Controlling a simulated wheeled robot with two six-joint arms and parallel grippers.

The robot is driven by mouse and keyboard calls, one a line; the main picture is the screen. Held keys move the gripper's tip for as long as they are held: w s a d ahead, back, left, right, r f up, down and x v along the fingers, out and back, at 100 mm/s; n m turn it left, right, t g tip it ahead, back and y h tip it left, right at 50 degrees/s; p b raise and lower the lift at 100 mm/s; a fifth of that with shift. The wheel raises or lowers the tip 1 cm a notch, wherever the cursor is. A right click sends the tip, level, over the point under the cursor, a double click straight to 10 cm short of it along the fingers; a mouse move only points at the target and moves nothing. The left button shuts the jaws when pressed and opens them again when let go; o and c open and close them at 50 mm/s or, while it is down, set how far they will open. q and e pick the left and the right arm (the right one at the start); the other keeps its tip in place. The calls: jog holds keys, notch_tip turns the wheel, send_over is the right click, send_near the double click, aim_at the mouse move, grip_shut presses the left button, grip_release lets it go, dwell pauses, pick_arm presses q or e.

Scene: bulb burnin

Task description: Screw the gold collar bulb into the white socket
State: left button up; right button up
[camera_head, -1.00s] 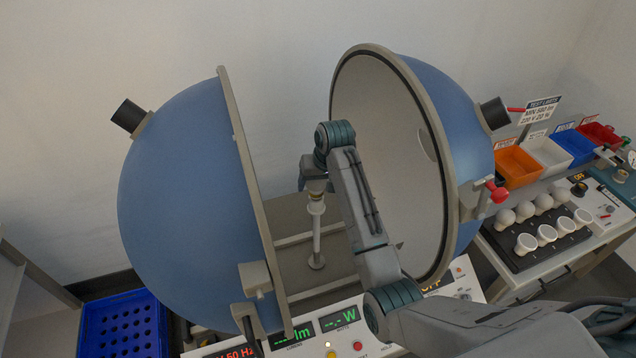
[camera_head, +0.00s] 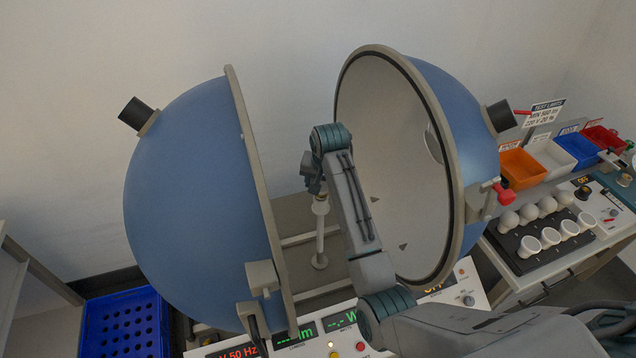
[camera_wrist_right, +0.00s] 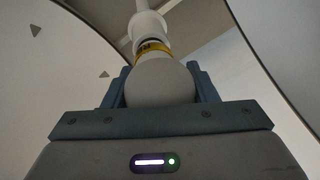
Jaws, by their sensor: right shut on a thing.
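My right gripper (camera_head: 314,185) is inside the open sphere, above the upright post. In the right wrist view the right gripper (camera_wrist_right: 160,88) is shut on a round white bulb (camera_wrist_right: 160,82) with a gold collar (camera_wrist_right: 152,50). The bulb's collar end points at the white socket (camera_wrist_right: 147,24) and is in line with it. They look to be touching, but I cannot tell how deep the bulb sits. In the head view the post with the socket (camera_head: 320,207) stands between the two sphere halves; the gripper hides the bulb. My left gripper is not in view.
The blue sphere halves (camera_head: 195,215) and (camera_head: 462,150) flank my right arm closely. A rack of several white bulbs (camera_head: 540,230) and coloured bins (camera_head: 522,168) stand at the right. A blue crate (camera_head: 125,325) is at the lower left.

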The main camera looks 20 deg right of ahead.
jog(key=m, duration=0.1)
jog(key=m+h, duration=0.1)
jog(key=m, duration=0.2)
jog(key=shift+s+d+f+m, duration=0.15)
jog(key=shift+d+m, duration=0.15)
jog(key=shift+d, duration=0.05)
jog(key=m, duration=0.2)
jog(key=m+g+h, duration=0.1)
jog(key=m, duration=0.2)
jog(key=shift+s+d+h, duration=0.1)
jog(key=shift+s+h, duration=0.05)
jog(key=shift+h, duration=0.15)
jog(key=m+g, duration=0.1)
jog(key=m, duration=0.3)
jog(key=shift+s+d+h, duration=0.1)
jog(key=shift+h, duration=0.2)
jog(key=m+g, duration=0.1)
jog(key=m, duration=0.3)
jog(key=shift+s+d+m, duration=0.1)
jog(key=shift+s+m, duration=0.05)
jog(key=shift+m, duration=0.25)
